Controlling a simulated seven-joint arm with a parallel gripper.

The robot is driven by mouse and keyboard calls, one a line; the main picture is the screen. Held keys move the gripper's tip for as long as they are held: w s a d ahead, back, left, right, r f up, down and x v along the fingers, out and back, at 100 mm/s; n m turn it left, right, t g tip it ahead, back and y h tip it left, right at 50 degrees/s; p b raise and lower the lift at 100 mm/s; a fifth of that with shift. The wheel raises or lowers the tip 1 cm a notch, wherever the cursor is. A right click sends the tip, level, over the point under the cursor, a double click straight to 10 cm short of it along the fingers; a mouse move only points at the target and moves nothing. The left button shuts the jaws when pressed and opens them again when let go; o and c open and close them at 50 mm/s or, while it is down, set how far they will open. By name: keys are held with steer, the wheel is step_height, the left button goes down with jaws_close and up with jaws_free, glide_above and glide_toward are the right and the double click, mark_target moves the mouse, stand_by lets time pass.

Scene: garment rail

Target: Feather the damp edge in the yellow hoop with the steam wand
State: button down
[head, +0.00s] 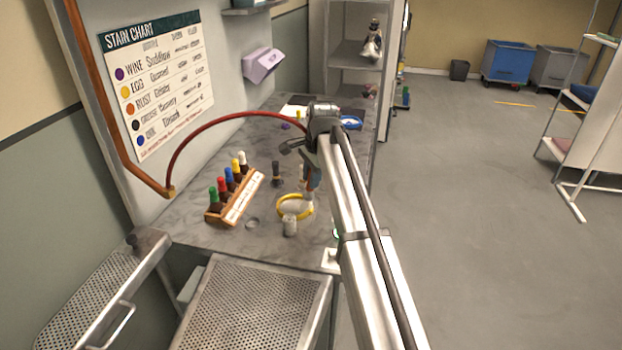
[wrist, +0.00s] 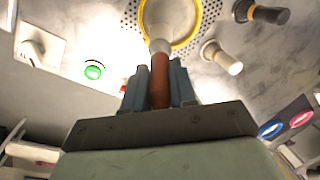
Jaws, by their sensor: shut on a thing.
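My gripper (head: 311,180) hangs over the marble-look counter, close above the yellow hoop (head: 279,212). In the wrist view its blue-grey fingers (wrist: 160,92) are shut on the brown-orange handle of the steam wand (wrist: 160,72). The wand's pale, flared head points away from the fingers and overlaps the yellow hoop (wrist: 199,22), hiding much of its inside. Whether the head touches the surface there, I cannot tell. No damp edge can be made out in either view.
A wooden rack (head: 240,203) of colour-capped bottles stands left of the hoop. A red hose (head: 215,125) arcs above the counter. Perforated metal (head: 255,305) lies nearer.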

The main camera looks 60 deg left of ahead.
steer(key=shift+w+a, duration=0.35)
steer(key=shift+w+a, duration=0.15)
steer(key=shift+a, duration=1.1)
steer(key=shift+s+a, duration=0.3)
steer(key=shift+a, duration=0.25)
steer(key=shift+s+a, duration=0.3)
steer(key=shift+a, duration=0.25)
